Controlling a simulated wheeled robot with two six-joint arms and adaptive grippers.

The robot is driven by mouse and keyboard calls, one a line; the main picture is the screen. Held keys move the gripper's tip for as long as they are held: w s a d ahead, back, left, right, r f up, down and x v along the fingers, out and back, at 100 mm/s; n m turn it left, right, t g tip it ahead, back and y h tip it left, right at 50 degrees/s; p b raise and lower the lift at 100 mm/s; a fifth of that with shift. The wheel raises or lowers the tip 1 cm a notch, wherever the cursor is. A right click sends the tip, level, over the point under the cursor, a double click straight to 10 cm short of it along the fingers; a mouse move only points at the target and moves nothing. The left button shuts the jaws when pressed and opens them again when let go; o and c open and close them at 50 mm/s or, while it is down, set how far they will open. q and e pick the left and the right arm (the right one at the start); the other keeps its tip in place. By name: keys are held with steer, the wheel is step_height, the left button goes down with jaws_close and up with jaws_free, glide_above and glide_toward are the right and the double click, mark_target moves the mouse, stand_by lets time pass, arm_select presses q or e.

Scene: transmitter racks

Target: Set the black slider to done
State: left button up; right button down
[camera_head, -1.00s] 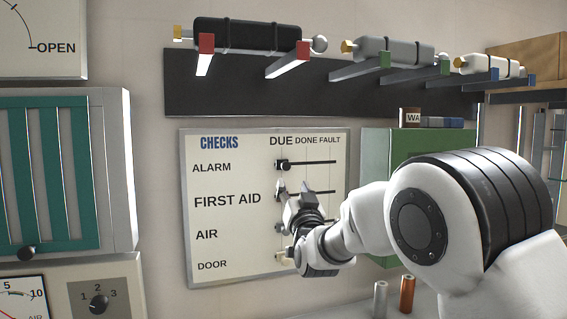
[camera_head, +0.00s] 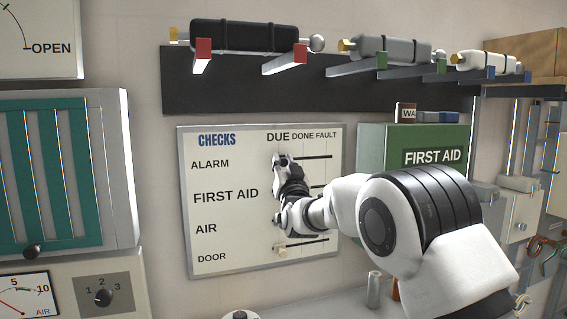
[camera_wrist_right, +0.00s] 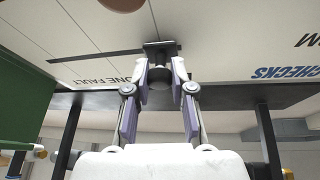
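The CHECKS board (camera_head: 225,268) hangs on the wall with rows for ALARM, FIRST AID, AIR and DOOR. The black slider (camera_head: 283,158) is in the ALARM row at the DUE end of its slot, partly covered by my right gripper (camera_head: 284,167). In the right wrist view the fingers of the right gripper (camera_wrist_right: 160,72) stand on either side of the black slider (camera_wrist_right: 160,48) and its knob; whether they press on it cannot be told. My left gripper is not in view.
The pale slider (camera_head: 281,251) of the DOOR row shows below my arm. A green FIRST AID box (camera_head: 410,140) stands right of the board. A dark rail (camera_head: 230,95) with cylinders on brackets runs above.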

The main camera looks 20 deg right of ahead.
mark_target(305, 153)
steer(key=shift+d, duration=0.1)
steer(key=d+b, duration=0.3)
steer(key=d, duration=0.4)
steer(key=shift+w+d, duration=0.1)
steer(key=shift+a+r, duration=0.1)
steer(key=shift+a, duration=0.1)
steer(key=c, duration=1.3)
jaws_free()
steer(key=o, duration=0.3)
steer(key=shift+w, duration=0.1)
